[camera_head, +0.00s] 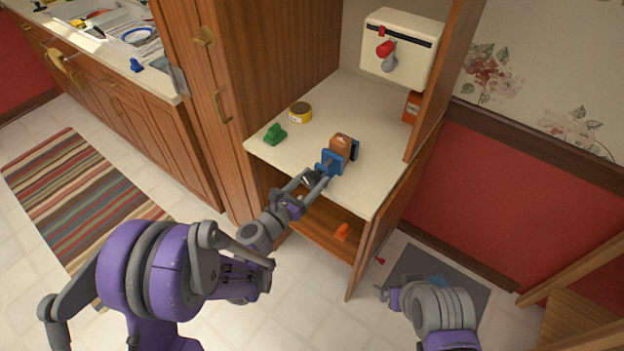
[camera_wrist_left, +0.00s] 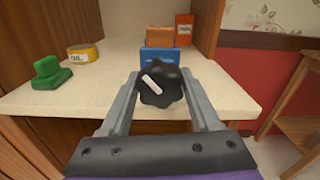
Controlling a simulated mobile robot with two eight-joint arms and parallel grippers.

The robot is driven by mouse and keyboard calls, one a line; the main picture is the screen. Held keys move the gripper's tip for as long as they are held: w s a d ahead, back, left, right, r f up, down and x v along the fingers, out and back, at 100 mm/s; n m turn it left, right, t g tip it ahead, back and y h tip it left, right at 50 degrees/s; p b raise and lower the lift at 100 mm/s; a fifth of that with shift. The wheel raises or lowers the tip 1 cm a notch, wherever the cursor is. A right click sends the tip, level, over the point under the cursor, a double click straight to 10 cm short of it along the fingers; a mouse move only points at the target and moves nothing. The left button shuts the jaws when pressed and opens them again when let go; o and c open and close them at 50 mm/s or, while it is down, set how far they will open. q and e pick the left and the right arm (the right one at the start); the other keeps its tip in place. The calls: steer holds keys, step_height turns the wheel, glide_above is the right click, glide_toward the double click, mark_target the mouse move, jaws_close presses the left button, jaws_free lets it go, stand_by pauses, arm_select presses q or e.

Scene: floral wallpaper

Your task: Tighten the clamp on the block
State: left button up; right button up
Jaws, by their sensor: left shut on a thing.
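An orange-brown block (camera_head: 344,142) sits on the pale cupboard shelf, with a blue clamp (camera_head: 329,164) around it. In the left wrist view the clamp's blue face (camera_wrist_left: 160,57) stands in front of the block (camera_wrist_left: 159,37). The clamp's black knob (camera_wrist_left: 163,92) has a white bar mark that slants down to the right. My left gripper (camera_head: 316,180) is shut on this knob, with one finger on each side; it also shows in the left wrist view (camera_wrist_left: 161,77). My right gripper (camera_head: 386,294) is low at the right, away from the clamp, and its jaws are unclear.
A green object (camera_head: 275,134) and a yellow tin (camera_head: 299,112) stand left on the shelf (camera_head: 372,188). An orange box (camera_head: 412,107) stands at the back right. The open cupboard door (camera_head: 388,220) borders the right side. An orange object (camera_head: 343,232) lies on the lower shelf.

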arm_select(q)
steer(key=c, duration=0.5)
steer(key=shift+m, duration=0.3)
